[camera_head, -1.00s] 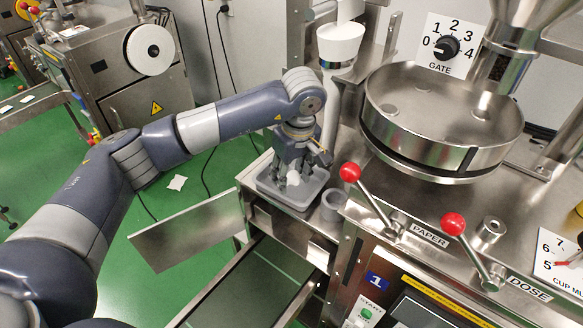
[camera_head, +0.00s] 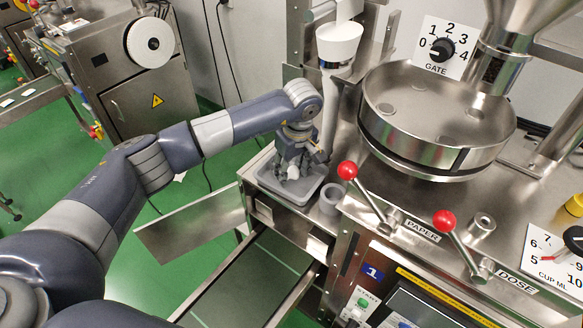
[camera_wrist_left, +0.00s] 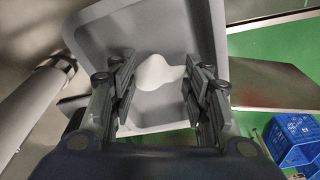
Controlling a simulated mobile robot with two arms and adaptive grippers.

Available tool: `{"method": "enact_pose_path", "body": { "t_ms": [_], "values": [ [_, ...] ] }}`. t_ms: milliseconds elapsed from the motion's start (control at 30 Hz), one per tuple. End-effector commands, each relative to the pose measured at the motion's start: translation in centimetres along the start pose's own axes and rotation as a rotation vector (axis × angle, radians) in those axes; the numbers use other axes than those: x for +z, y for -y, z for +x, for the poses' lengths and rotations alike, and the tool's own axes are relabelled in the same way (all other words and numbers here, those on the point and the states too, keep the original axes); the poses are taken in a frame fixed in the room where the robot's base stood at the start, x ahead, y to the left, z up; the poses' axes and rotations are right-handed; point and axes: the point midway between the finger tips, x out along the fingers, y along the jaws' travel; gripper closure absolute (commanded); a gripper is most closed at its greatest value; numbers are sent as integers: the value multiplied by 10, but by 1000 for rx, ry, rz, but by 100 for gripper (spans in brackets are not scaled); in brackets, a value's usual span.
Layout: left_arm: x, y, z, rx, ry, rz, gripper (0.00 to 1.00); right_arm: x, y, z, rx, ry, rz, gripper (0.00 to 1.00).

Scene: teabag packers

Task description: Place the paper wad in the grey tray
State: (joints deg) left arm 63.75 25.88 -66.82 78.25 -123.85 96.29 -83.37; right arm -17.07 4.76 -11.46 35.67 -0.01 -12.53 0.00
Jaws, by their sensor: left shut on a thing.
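My left gripper (camera_head: 292,168) points down over the grey tray (camera_head: 312,192), which sits on the machine's left ledge. A white paper wad (camera_head: 293,172) shows between its fingers. In the left wrist view the wad (camera_wrist_left: 158,72) sits between the two fingers of the left gripper (camera_wrist_left: 158,80), with the grey tray (camera_wrist_left: 110,28) behind it. The gripper is shut on the wad, inside or just above the tray's rim; the gap to the tray floor is hard to judge. My right gripper is not in view.
A small grey cup (camera_head: 331,198) stands right of the tray. Levers with red knobs (camera_head: 347,170) and a round steel pan (camera_head: 435,115) are further right. A blue crate (camera_wrist_left: 292,138) stands on the green floor.

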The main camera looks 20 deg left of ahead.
Motion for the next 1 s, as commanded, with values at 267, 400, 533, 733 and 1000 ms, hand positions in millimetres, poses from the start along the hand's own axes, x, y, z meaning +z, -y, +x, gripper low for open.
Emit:
{"method": "enact_pose_path", "body": {
  "t_ms": [267,400,533,733,1000],
  "values": [
    [0,0,2,0,0,0,48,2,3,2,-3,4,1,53],
    [0,0,2,0,0,0,48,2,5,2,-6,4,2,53],
    [0,0,-3,0,0,0,48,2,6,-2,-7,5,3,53],
    [-1,-2,-32,6,-4,0,48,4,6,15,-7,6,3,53],
    [0,-1,-89,3,-2,0,48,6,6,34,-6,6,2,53]
  ]
}}
